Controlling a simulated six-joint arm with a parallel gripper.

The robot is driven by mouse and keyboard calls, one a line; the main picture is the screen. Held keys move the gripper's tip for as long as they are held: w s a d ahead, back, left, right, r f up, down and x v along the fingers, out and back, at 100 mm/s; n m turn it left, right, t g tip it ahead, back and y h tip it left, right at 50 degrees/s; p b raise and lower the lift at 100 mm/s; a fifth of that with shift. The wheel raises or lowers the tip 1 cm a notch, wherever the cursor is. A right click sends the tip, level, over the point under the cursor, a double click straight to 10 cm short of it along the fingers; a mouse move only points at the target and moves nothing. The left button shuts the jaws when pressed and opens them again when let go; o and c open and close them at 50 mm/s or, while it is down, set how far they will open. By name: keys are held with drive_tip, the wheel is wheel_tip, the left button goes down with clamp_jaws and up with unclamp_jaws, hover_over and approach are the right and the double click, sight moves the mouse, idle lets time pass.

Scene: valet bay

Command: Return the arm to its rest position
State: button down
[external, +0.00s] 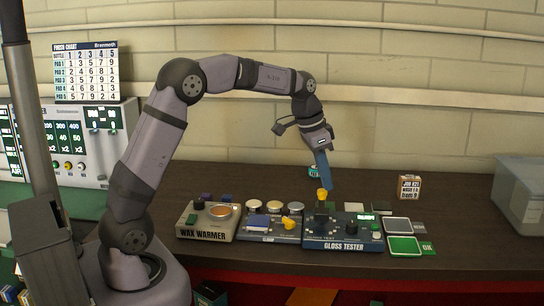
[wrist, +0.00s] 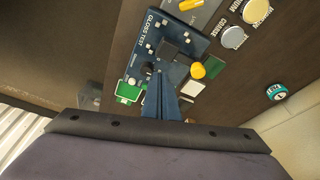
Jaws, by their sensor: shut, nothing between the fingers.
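My gripper (external: 324,183) is at the end of my arm, which arches from its base at the left over the dark bench. Its blue fingers point down and are shut with nothing between them. I cannot tell the exact gap between the fingertips and the tester.
The wax warmer (external: 207,221) stands left of the gloss tester. A green pad (external: 404,245) lies to its right. A job tag (external: 409,187) stands farther back, and a translucent bin (external: 520,195) is at the right. The bench's back right is mostly clear.

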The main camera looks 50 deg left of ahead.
drive_tip(key=s+a+f+n+g, duration=0.1)
drive_tip(key=s+f, duration=0.3)
drive_tip(key=s, duration=0.5)
drive_tip(key=s+a+f+n+g+y, duration=0.1)
drive_tip(key=s+f, duration=0.3)
drive_tip(key=s, duration=0.6)
drive_tip(key=s+a+f+n, duration=0.1)
drive_tip(key=s+f+n, duration=0.2)
drive_tip(key=s, duration=0.7)
wheel_tip(320, 180, down, 2)
drive_tip(key=shift+g+y, duration=0.4)
